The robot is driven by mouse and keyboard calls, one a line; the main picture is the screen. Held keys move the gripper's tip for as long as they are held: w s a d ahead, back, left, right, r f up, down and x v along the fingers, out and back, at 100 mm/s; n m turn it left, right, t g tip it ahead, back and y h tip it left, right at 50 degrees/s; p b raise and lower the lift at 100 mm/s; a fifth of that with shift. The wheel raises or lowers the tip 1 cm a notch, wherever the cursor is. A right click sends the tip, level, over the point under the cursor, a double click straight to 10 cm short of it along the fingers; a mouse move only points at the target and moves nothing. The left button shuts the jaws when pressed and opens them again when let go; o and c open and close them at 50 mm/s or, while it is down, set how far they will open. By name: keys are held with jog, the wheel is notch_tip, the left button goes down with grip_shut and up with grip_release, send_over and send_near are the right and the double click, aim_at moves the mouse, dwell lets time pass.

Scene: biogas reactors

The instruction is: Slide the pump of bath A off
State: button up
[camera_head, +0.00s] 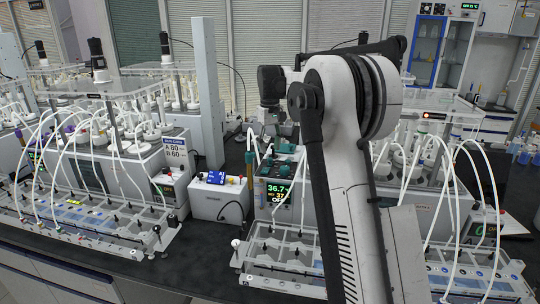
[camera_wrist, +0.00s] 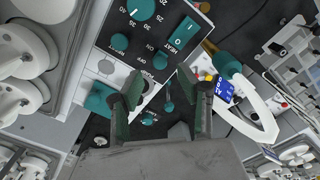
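A bath control unit (camera_head: 279,192) stands on the bench just left of my arm. Its lit display reads about 36.7, with smaller lines below that seem to read 37 and OFF. A small teal control (camera_wrist: 160,59) sits by the ON marking. My gripper (camera_wrist: 159,77) is open and empty over the panel's lower part, its fingers apart. I cannot read an A label on this unit.
A white box with a blue device (camera_head: 216,178) is beside the unit. Tubed reactor racks (camera_head: 90,225) fill the left bench, with another rack (camera_head: 285,262) in front. A grey column (camera_head: 207,90) rises behind.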

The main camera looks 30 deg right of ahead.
aim_at(270, 158)
jog(key=shift+f, duration=2)
grip_shut()
